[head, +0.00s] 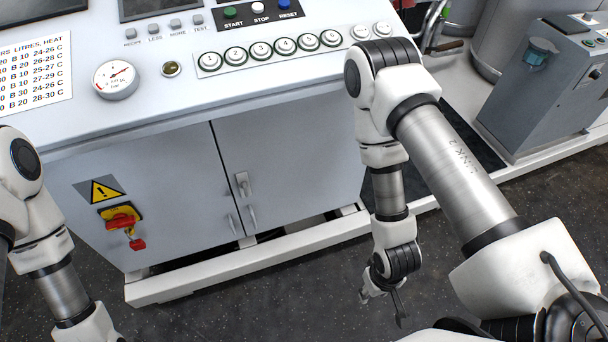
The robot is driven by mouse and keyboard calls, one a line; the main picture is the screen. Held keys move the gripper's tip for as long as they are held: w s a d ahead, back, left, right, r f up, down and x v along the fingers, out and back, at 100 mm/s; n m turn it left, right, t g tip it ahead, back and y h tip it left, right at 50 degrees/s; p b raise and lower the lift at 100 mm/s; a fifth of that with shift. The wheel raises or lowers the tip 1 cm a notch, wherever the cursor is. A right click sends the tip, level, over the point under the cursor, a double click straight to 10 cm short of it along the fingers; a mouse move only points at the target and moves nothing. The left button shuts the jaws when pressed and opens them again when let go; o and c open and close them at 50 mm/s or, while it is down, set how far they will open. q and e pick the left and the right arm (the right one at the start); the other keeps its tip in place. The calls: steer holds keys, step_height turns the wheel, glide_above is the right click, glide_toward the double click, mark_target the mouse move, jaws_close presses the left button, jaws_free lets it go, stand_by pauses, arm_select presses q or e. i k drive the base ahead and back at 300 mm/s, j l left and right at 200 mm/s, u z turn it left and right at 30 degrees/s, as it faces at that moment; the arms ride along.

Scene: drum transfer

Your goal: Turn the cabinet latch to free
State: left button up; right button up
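The cabinet latch (243,184) is a small pale metal piece on the right door of the grey cabinet (300,150), beside the seam between the two doors. It looks roughly upright, but its exact turn is too small to tell. Two small door handles (252,216) (231,224) sit below it, one on each door. My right gripper (383,306) hangs low over the dark floor, right of the cabinet and well apart from the latch. Its fingers are spread and nothing shows between them. My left arm comes in at the left, and its gripper is out of the frame.
A red and yellow rotary switch (121,220) with a red padlock (137,244) sits on the left door. The control panel's row of numbered buttons (285,46) is above. A white base rail (290,255) runs along the bottom. A grey machine (545,90) stands at right.

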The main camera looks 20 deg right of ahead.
mark_target(244, 185)
steer(key=l, duration=1.4)
steer(key=u, duration=0.05)
